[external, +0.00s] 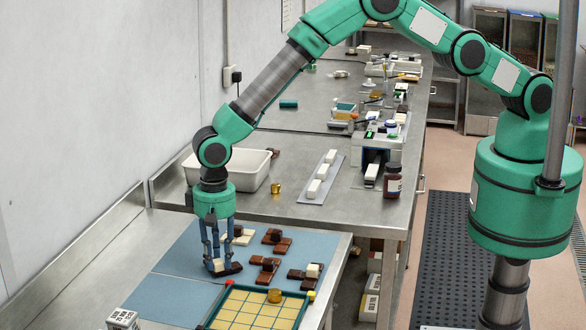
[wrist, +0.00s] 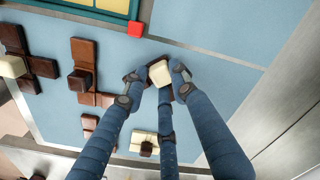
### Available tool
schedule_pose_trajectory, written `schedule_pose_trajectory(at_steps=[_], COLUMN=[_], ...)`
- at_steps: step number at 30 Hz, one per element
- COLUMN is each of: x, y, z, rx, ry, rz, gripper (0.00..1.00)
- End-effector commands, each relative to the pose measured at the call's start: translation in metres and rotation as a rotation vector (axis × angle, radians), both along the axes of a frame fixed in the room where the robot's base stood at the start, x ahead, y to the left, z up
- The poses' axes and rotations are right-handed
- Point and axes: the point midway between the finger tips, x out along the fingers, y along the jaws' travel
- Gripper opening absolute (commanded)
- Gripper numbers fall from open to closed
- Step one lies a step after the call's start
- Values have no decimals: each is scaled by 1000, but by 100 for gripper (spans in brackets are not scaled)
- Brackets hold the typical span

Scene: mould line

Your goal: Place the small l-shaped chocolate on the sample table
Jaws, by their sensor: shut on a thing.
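My gripper (external: 219,265) is low over the blue mat (external: 178,296) of the near table. It is shut on a dark chocolate piece (external: 234,268) with a pale cube on top. In the wrist view, the fingers (wrist: 159,80) close around that pale cube (wrist: 159,73); the dark base is mostly hidden, so I cannot tell whether it is L-shaped. It appears at mat level; contact is unclear. Other chocolates stand apart: a brown one with a dark cube (external: 265,270), a dark one with a pale cube (external: 305,274), another brown one (external: 277,241), and a cream one with a dark cube (external: 240,235).
A green-framed tray with yellow squares (external: 246,312) lies close in front of my gripper. A white tub (external: 243,166) is behind. A printed white block (external: 123,319) is front left. The mat's left part is clear.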

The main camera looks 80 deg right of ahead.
Motion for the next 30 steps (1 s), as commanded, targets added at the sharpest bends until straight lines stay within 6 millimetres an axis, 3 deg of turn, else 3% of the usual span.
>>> schedule_pose_trajectory(at_steps=[16, 17, 19, 30], x=[0, 0, 0, 0], y=[0, 0, 0, 0], z=[-9, -8, -8, -6], rx=[0, 1, 1, 0], ry=[-1, -1, -1, -1], rz=[0, 0, 0, 0], gripper=[0, 33, 46, 46])
